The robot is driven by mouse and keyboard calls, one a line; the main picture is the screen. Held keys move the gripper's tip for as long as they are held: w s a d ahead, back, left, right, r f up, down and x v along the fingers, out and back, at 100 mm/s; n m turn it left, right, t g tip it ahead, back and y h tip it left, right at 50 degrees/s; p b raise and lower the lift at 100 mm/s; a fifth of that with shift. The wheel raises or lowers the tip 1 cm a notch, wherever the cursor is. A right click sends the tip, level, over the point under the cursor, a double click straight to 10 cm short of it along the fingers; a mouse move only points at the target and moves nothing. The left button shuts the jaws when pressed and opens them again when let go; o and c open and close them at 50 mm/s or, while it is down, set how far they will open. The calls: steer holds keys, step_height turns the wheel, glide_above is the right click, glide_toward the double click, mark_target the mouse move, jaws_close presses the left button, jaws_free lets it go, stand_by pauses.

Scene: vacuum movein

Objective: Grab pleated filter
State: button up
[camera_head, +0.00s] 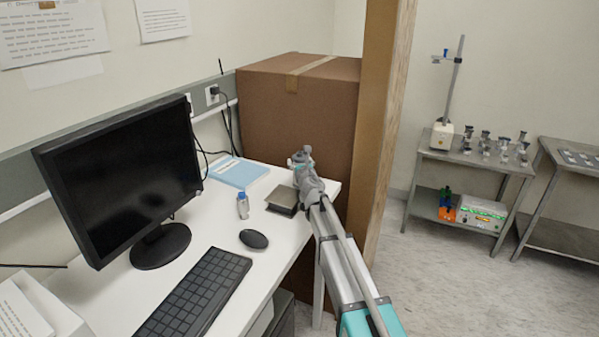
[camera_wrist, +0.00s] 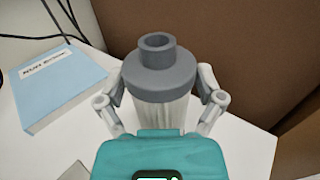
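The pleated filter (camera_wrist: 160,72) has a grey cap with a short hollow neck and a pale pleated body. In the wrist view it stands upright between the two fingers of my gripper (camera_wrist: 160,98). The fingers lie close along both sides of it. The fingertips are partly hidden, so I cannot tell whether they press on it or only surround it. In the head view the filter's grey top (camera_head: 300,156) shows at the end of my arm, over the far right part of the white desk (camera_head: 210,266). Its base is hidden.
A dark flat box (camera_head: 284,199), a blue book (camera_head: 238,172) and a small bottle (camera_head: 242,205) are near my gripper. A monitor (camera_head: 125,175), keyboard (camera_head: 197,292) and mouse (camera_head: 254,239) occupy the desk. A large cardboard box (camera_head: 295,110) stands close behind.

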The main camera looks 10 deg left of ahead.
mark_target(301, 155)
steer(key=c, duration=0.7)
steer(key=shift+c, duration=0.2)
steer(key=shift+r, duration=0.1)
step_height(301, 155, up, 3)
steer(key=p, duration=0.3)
steer(key=s+d+r+p, duration=0.6)
steer(key=s+r+p, duration=0.4)
steer(key=s, duration=0.2)
steer(key=shift+s+d, duration=0.2)
steer(key=shift+d, duration=0.1)
steer(key=shift+f, duration=0.1)
